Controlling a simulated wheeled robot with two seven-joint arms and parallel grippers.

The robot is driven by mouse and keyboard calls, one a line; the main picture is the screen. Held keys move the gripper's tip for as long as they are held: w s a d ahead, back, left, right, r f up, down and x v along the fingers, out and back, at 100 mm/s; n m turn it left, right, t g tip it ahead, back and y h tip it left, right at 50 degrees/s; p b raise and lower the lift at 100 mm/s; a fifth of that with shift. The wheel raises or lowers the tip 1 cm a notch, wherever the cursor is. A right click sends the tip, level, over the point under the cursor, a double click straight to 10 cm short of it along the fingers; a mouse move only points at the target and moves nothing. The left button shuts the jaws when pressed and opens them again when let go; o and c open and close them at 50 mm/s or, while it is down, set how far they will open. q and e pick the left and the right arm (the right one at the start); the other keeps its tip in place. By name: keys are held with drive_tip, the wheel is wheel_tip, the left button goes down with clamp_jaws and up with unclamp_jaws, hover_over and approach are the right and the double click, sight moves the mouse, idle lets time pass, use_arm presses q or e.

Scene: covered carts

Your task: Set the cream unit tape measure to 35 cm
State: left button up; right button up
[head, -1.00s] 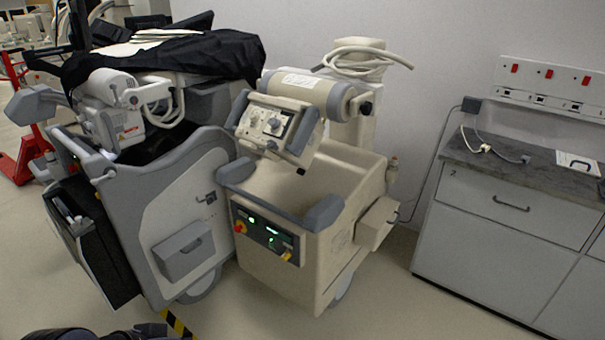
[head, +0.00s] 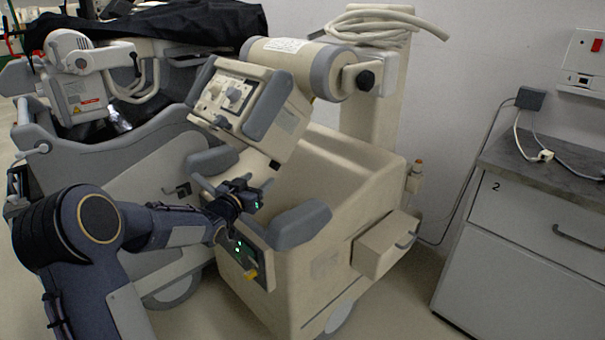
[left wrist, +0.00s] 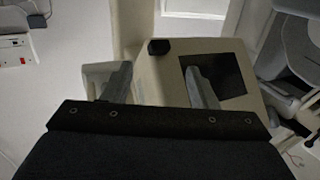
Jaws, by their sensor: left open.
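The cream unit (head: 370,190) stands in the middle of the head view, with a cream tube head and a grey-edged control box (head: 240,100) on top. I cannot make out a tape measure or any reading on it. My left gripper (head: 252,192) is over the unit's front edge, beside the grey corner bumper and above the panel with green lights. In the left wrist view, my left gripper (left wrist: 160,76) is open, its two grey fingers apart with nothing visibly held. A cream box (left wrist: 160,75) with a black knob and a dark panel lies beyond them. My right gripper is not in view.
A grey-and-white cart (head: 110,150) under a black cover (head: 190,22) stands close on the left. A cream side box (head: 385,245) sticks out at the unit's right. A grey-topped cabinet (head: 530,240) is at the right, with floor between it and the unit.

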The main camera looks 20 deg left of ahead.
sight(275, 166)
use_arm(q)
drive_tip(key=w, duration=0.8)
drive_tip(key=shift+w+f, duration=0.15)
drive_tip(key=shift+w, duration=0.15)
